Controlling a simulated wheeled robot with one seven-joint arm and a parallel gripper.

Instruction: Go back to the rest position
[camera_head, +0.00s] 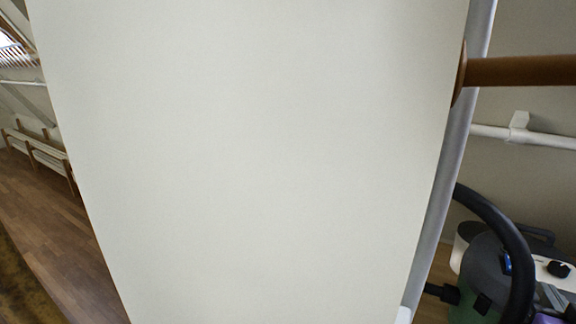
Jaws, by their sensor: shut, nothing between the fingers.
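My gripper is not in view, and no part of my arm can be made out for sure. A large plain off-white surface (260,160) fills the middle of the head view, very close to the camera. It hides most of what lies behind it. I cannot tell what it belongs to.
A brown wooden bar (525,70) runs to the right edge. Below it, a white pipe (545,138) runs along the wall. A vacuum cleaner (485,262) with a black hose stands at lower right. At left are a wooden bench (45,155) and bare wood floor (45,220).

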